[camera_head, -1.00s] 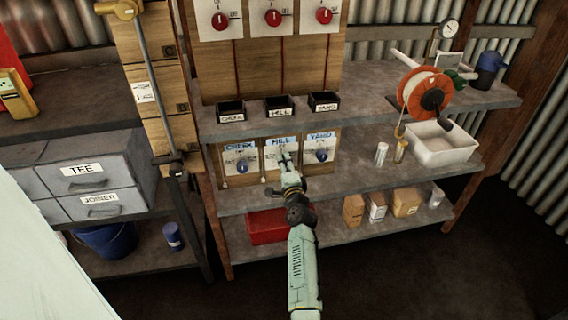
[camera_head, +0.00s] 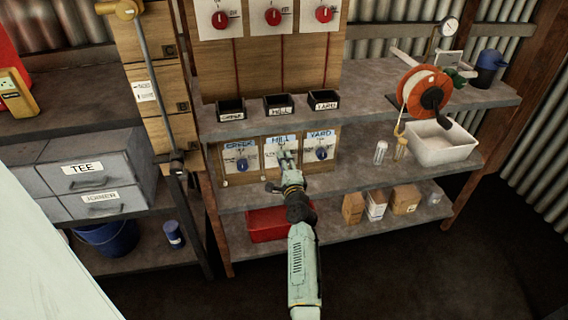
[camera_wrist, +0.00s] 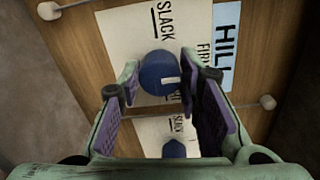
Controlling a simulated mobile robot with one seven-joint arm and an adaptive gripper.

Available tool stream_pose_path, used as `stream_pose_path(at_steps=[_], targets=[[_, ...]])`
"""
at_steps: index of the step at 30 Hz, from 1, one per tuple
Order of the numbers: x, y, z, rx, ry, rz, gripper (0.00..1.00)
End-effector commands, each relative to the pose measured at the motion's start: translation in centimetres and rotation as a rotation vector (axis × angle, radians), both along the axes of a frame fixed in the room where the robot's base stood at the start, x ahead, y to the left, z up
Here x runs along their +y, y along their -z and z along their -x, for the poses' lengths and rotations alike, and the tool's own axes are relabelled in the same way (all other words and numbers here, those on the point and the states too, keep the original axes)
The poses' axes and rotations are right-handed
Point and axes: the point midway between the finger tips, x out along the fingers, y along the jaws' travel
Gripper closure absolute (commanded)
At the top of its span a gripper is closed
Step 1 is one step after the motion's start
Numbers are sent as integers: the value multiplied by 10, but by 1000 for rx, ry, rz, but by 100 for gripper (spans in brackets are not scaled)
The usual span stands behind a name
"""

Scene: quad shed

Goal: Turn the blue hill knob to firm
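The blue hill knob (camera_wrist: 157,73) sits on the white HILL panel (camera_wrist: 125,28) in the wrist view, with a white mark on its face pointing toward the picture's right. SLACK is printed above the knob in that picture; FIRM (camera_wrist: 203,51) is to its upper right, partly hidden by a finger. My gripper (camera_wrist: 158,76) is open, with one fingertip on each side of the knob. I cannot tell whether they touch it. In the head view my gripper (camera_head: 287,158) is in front of the HILL panel (camera_head: 281,143) and hides its knob.
The CREEK knob (camera_head: 242,163) and YARD knob (camera_head: 322,154) flank the HILL panel. Above is a shelf edge (camera_head: 360,122) with black labelled bins (camera_head: 278,105). Below is a shelf with a red box (camera_head: 262,226). Small jars (camera_head: 381,152) stand to the right.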

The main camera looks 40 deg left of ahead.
Motion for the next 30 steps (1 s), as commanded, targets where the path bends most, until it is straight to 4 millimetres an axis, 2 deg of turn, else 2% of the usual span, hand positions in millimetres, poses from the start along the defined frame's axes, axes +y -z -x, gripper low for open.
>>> stream_pose_path(at_steps=[8, 19, 23, 30], targets=[[0, 0, 0, -1, 0, 1, 49], [-4, 0, 4, -1, 0, 1, 49], [-17, 0, 15, -1, 1, 1, 49], [-58, -1, 48, 1, 3, 1, 49]])
